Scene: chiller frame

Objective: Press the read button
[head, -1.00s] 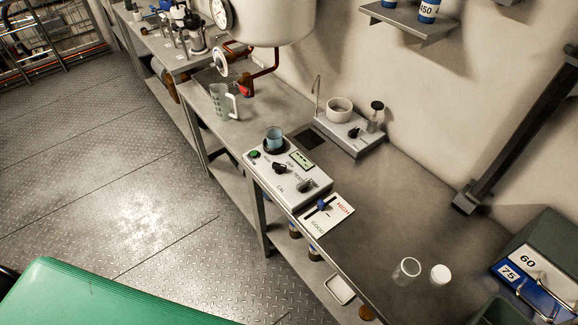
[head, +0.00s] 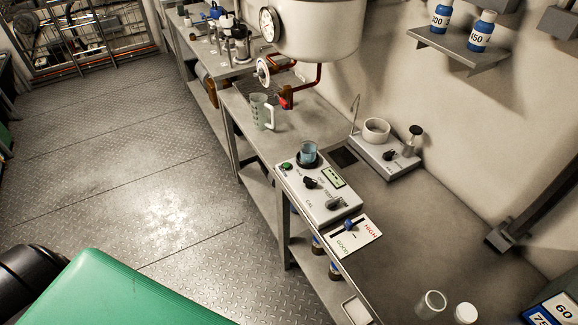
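A light grey meter box (head: 318,194) sits on the metal bench near its front edge in the head view. A green button (head: 286,166) is at the box's left corner; its label is too small to read. A blue-tinted glass vessel (head: 308,152) stands in a dark round holder on the box. A small greenish display (head: 333,177) and two dark knobs are on its top face. Neither of my grippers is in view.
A GOOD/HIGH card with a blue slider (head: 348,225) lies right of the box. A jug (head: 262,112), a grey stand with a white bowl (head: 376,130), and a clear jar (head: 431,304) share the bench. Open floor lies left.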

